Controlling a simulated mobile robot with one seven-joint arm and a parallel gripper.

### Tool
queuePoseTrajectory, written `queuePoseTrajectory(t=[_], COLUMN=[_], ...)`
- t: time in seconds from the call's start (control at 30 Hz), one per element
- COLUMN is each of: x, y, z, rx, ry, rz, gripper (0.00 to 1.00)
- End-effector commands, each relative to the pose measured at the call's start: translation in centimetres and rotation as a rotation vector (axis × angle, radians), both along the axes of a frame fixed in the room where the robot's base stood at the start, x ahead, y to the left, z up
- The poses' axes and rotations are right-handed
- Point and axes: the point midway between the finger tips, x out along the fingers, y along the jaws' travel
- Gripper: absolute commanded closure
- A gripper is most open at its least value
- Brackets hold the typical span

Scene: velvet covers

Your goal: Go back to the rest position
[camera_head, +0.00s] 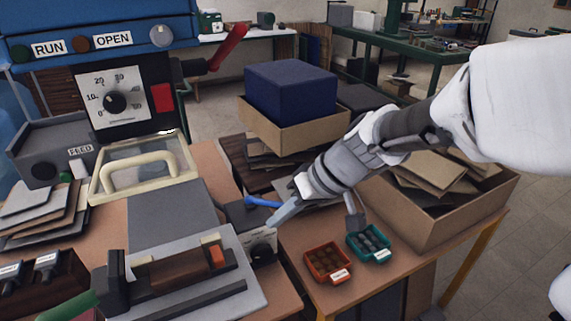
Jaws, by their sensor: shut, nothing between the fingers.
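My gripper (286,213) reaches in from the right on my white and grey arm. It hangs above the middle of the workbench, its fingers pointing down and left, and it holds nothing visible. The fingertips are close to a small grey box with a dial (262,246) and its blue lever (262,202); I cannot tell whether they touch.
A red tray (343,279) and a green tray (384,257) stand on the bench below my arm. A cardboard box of brown pieces (429,237) is at right, and a box with a dark blue block (292,92) behind. A press with a clear lid (143,168) stands at left.

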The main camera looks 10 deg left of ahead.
Motion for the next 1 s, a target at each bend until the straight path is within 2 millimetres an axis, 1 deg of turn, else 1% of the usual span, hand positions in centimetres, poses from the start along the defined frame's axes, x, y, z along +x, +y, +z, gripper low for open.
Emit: queuePoseTrajectory(t=[0.03, 0.07, 0.17, 0.27, 0.3, 0.5, 0.6, 0.7, 0.8, 0.9, 1.0], x=[-0.3, -0.5, -1.7, -3.5, -4.2, -7.8, -9.5, -10.8, -11.8, -12.4, -12.6], y=[-0.5, -0.9, -2.7, -5.3, -6.4, -11.9, -14.5, -16.6, -18.2, -19.0, -19.4], z=[0.8, 1.2, 3.2, 5.4, 6.3, 10.2, 11.8, 13.0, 13.8, 14.2, 14.2], rx=[-0.011, -0.021, -0.073, -0.142, -0.172, -0.295, -0.341, -0.375, -0.395, -0.405, -0.410], ry=[-0.005, -0.005, -0.011, -0.021, -0.028, -0.071, -0.099, -0.129, -0.152, -0.166, -0.170], rz=[-0.010, -0.019, -0.070, -0.151, -0.189, -0.399, -0.510, -0.609, -0.685, -0.731, -0.750], gripper=[1.00, 1.00, 1.00, 1.00, 1.00, 1.00, 1.00, 1.00, 1.00, 1.00, 1.00])
